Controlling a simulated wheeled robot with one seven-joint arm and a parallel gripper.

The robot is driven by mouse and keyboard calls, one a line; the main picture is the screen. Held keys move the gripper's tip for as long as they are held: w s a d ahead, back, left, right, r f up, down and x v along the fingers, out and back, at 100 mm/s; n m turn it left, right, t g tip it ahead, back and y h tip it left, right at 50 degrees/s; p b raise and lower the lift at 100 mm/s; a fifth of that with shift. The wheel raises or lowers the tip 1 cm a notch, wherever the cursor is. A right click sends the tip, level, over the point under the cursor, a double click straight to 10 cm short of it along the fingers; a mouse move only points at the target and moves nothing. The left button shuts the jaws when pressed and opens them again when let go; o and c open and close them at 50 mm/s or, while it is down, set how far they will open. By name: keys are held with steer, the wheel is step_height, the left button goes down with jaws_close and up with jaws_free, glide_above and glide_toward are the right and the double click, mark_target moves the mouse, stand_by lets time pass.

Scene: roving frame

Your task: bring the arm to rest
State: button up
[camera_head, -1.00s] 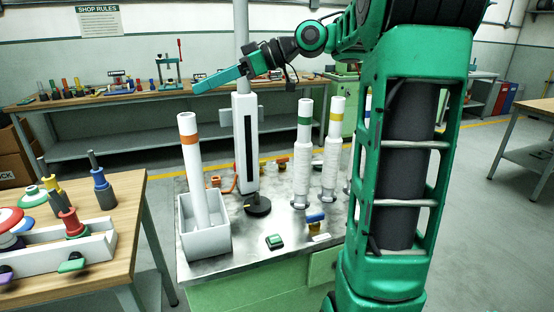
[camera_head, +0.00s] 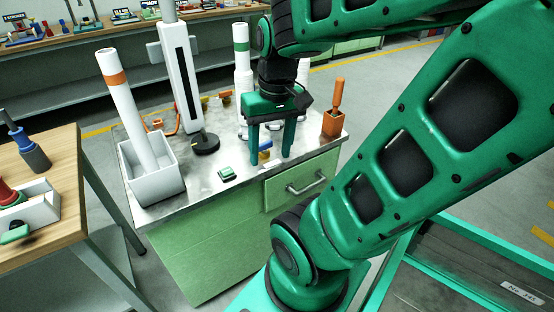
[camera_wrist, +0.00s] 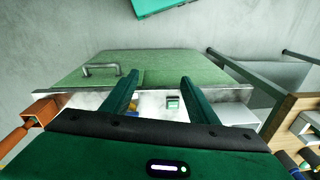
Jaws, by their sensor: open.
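My green gripper (camera_head: 271,150) is open, with its two fingers pointing down and nothing visible between them. In the head view it appears over the right part of the metal-topped green cabinet (camera_head: 208,247). In the wrist view the two fingertips (camera_wrist: 158,82) stand apart, with the cabinet's green front and drawer handle beyond them. My arm folds from the lower right up and over to the gripper. The gripper hides part of the white tubes behind it.
On the cabinet stand a white box (camera_head: 154,183) with an orange-banded tube (camera_head: 126,98), a white column (camera_head: 183,85), a green button (camera_head: 227,174) and an orange holder (camera_head: 332,124). A wooden table (camera_head: 62,150) is at left.

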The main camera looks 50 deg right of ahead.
steer(key=s, duration=0.2)
steer(key=s+f+m, duration=0.1)
steer(key=shift+s+a+f+g, duration=0.1)
steer(key=shift+s+a+g, duration=0.25)
steer(key=shift+a+g, duration=0.05)
stand_by(0.9)
